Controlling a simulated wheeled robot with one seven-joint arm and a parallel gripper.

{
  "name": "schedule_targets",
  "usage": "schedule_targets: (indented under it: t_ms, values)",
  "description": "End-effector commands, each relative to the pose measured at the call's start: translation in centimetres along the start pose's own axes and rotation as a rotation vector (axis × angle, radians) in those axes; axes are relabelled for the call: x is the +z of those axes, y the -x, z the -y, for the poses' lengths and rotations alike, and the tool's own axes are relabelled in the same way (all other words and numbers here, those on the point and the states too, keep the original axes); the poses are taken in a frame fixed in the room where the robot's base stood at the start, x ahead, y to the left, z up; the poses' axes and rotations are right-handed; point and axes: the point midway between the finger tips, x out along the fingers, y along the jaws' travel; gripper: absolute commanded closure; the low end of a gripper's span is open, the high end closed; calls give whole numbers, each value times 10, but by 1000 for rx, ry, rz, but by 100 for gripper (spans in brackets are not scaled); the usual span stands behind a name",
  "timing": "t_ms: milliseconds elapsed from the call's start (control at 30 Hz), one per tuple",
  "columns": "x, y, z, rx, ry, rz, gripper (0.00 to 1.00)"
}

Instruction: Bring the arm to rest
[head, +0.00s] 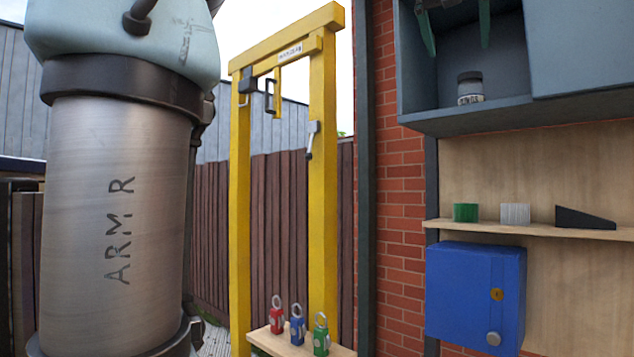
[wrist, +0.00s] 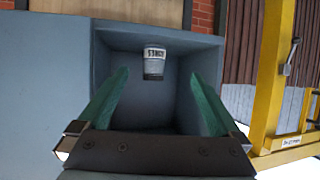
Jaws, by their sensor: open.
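My gripper (head: 458,46) is at the top right of the head view, in front of the open grey cubby (head: 515,60). Its two green fingers are spread wide with nothing between them. In the wrist view, which looks upside down, the open fingers of my gripper (wrist: 160,75) point into the cubby (wrist: 120,45). A small jar (head: 470,88) with a dark lid and a pale label stands on the cubby floor, below the fingers in the head view. The jar (wrist: 154,64) also shows in the wrist view, apart from both fingers. Part of my arm fills the left of the head view.
A yellow frame (head: 323,190) stands left, with red, blue and green ringed blocks on a low board (head: 340,350).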

Motion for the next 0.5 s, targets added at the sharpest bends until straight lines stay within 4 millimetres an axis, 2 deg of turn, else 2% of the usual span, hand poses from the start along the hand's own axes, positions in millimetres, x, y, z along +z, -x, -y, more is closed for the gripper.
schedule_targets:
  t_ms: [267,367,467,500]
  values:
    - [40,-50,20,-35,-21,86,0]
    - [62,-74,31,-50,-27,131,0]
    - [92,-101,47,-68,-32,189,0]
    - [108,-113,55,-76,-32,218,0]
